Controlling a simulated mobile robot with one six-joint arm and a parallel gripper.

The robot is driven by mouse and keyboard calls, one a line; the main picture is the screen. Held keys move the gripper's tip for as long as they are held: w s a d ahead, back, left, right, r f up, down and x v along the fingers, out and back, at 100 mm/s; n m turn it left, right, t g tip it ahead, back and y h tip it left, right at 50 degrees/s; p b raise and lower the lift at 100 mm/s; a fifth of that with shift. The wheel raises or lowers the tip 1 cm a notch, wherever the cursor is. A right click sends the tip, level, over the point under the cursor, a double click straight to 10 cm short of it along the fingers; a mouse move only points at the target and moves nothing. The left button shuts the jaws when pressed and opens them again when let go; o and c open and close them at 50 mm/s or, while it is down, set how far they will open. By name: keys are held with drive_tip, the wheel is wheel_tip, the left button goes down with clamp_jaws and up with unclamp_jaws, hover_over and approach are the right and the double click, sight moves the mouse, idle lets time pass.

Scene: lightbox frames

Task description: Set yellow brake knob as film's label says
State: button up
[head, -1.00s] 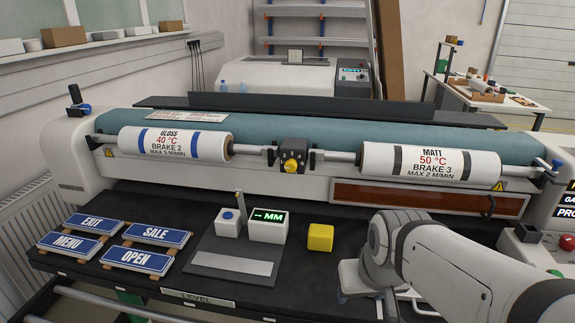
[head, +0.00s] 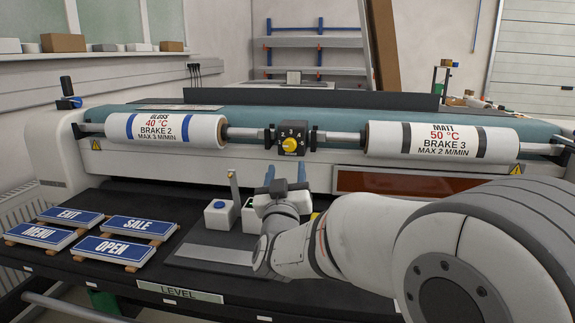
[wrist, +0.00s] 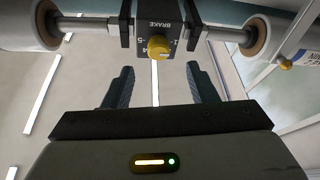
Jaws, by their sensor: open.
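The yellow brake knob (head: 291,145) sits on a dark dial block (head: 292,133) between two rolls. It also shows in the wrist view (wrist: 158,46), beneath the word BRAKE; its setting is too small to read surely. The left roll (head: 162,131) is labelled GLOSS, 40 °C, BRAKE 2, MAX 3 M/MIN. The right roll (head: 441,142) is labelled MATT, 50 °C, BRAKE 3, MAX 2 M/MIN. My gripper (head: 286,176) is open and empty, below and in front of the knob, fingers upward. In the wrist view the knob lies beyond and between the fingertips (wrist: 160,72), apart from them.
Blue signs (head: 138,226) lie on the black bench at left. A white block with a blue button (head: 221,216) stands beside my gripper. My arm mostly hides the display box and the yellow cube. A teal roller (head: 345,122) runs behind the rolls.

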sight(289, 148)
drive_tip(key=x, duration=0.7)
drive_tip(key=shift+w+r, duration=0.25)
drive_tip(key=shift+w, duration=0.05)
drive_tip(key=shift+c, duration=0.5)
